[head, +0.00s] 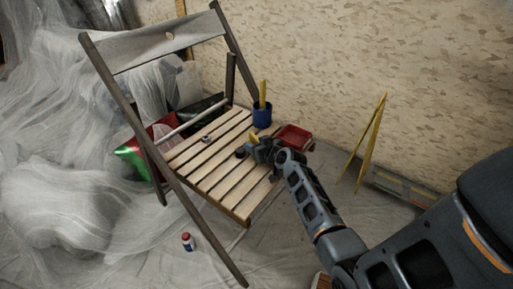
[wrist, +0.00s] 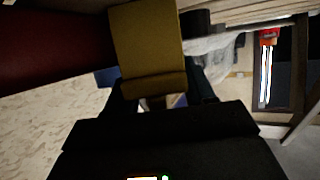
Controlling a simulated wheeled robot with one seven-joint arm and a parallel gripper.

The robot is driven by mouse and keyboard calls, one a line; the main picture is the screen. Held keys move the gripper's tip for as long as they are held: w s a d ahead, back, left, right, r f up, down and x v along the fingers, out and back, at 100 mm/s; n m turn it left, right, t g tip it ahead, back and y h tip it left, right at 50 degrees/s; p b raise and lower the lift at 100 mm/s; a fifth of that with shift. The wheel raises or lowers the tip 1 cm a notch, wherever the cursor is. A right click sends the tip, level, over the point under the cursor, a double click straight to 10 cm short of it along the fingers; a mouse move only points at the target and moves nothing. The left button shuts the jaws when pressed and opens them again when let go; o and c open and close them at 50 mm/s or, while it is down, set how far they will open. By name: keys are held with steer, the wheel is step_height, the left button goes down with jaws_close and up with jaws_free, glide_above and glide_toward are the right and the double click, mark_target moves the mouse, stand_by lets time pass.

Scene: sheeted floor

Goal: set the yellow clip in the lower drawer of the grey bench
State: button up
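The yellow clip (head: 253,138) shows at the tip of my gripper (head: 262,150), over the right part of the slatted seat. In the wrist view, the yellow clip (wrist: 148,45) is large and close, between the dark fingers of my gripper (wrist: 158,92). The fingers appear shut on its sides. Whether the clip touches the seat, I cannot tell. No grey bench and no lower drawer can be made out in either view.
A wooden folding chair (head: 207,165) stands under my gripper. A red tray (head: 293,136) and a blue cup (head: 262,117) are close by. A small bottle (head: 187,242) stands on the sheeted floor. A yellow folding stand (head: 373,140) is at right, by the wall.

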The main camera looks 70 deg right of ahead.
steer(key=c, duration=0.7)
steer(key=shift+r, duration=0.6)
steer(key=r, duration=0.1)
steer(key=r+p, duration=0.1)
steer(key=r, duration=0.1)
steer(key=shift+s+d+r+p, duration=0.15)
steer(key=shift+d+r+p, duration=0.05)
steer(key=shift+r+p, duration=0.1)
steer(key=s+d+r, duration=0.6)
steer(key=s+d, duration=0.2)
steer(key=shift+r, duration=0.15)
